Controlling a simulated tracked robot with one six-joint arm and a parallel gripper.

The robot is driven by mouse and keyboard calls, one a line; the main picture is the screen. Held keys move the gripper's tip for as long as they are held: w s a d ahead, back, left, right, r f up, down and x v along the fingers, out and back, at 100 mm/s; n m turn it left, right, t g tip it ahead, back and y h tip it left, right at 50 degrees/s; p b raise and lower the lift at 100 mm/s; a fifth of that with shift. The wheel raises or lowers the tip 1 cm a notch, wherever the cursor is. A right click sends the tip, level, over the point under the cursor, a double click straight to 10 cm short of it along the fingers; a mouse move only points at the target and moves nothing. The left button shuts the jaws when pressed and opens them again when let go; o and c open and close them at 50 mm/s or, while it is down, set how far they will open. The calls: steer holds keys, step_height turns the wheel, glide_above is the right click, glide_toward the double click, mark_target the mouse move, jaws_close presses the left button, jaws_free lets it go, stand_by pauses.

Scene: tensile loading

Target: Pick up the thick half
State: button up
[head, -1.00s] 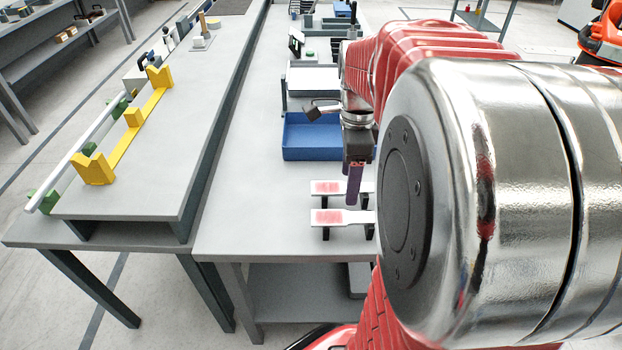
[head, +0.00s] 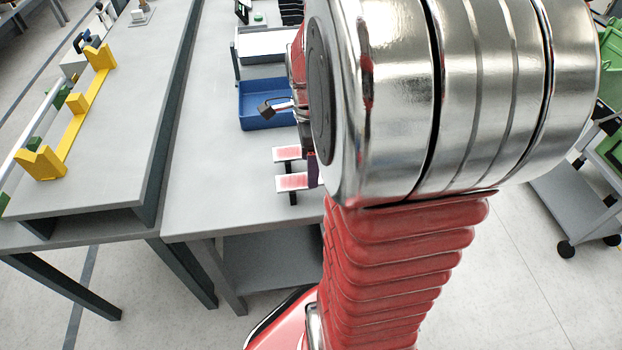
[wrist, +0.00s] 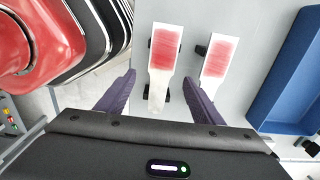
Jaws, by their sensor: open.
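Two flat white specimen halves with red-speckled ends rest on black supports. In the head view, the nearer half (head: 292,182) lies in front of the farther half (head: 287,153). In the wrist view, the left half (wrist: 160,75) lies between the open fingers of my gripper (wrist: 160,100), apart from both in the picture. The right half (wrist: 218,62) is outside the right finger. I cannot tell by sight which half is the thick one. In the head view, my gripper (head: 313,168) is mostly hidden behind my arm.
A blue tray (head: 262,112) stands behind the halves; its wall shows at right in the wrist view (wrist: 270,110). A white-topped unit (head: 265,43) is beyond it. A yellow bracket (head: 75,122) sits on the left bench. The tabletop left of the halves is clear.

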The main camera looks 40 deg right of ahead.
steer(key=shift+f, duration=1.95)
steer(key=shift+c, duration=0.5)
steer(key=c, duration=1.2)
steer(key=shift+o, duration=0.2)
steer(key=shift+r, duration=0.1)
step_height(320, 180, up, 10)
